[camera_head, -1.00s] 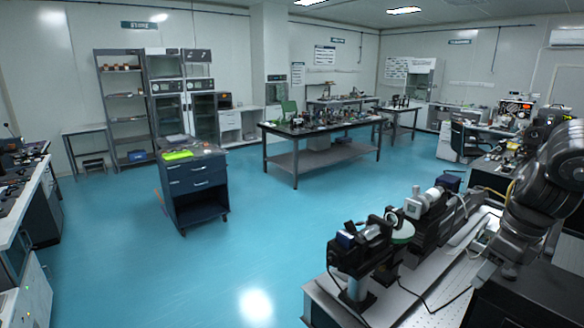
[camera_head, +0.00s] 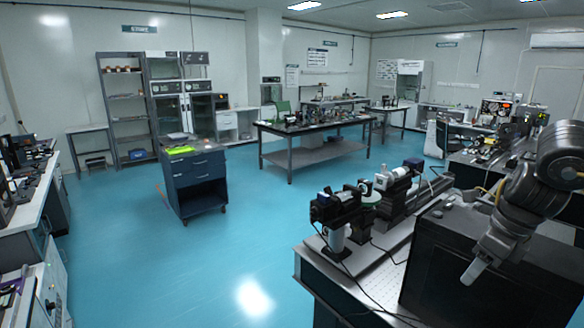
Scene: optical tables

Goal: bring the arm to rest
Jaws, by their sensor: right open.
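My right arm (camera_head: 548,175) comes in from the right edge, dark and grey, bent downward. Its gripper (camera_head: 474,270) points down and to the left, in front of the side of a large black box (camera_head: 440,262) in this view. The jaws are open and I see nothing between them. Whether the gripper touches the box cannot be told. My left arm and left gripper are not in view.
An optical table (camera_head: 385,262) with black optical instruments (camera_head: 345,207) and loose cables stands at the lower right. A dark blue drawer cart (camera_head: 194,178) stands mid-left. A long workbench (camera_head: 312,128) is farther back. Blue floor (camera_head: 200,270) between them is clear.

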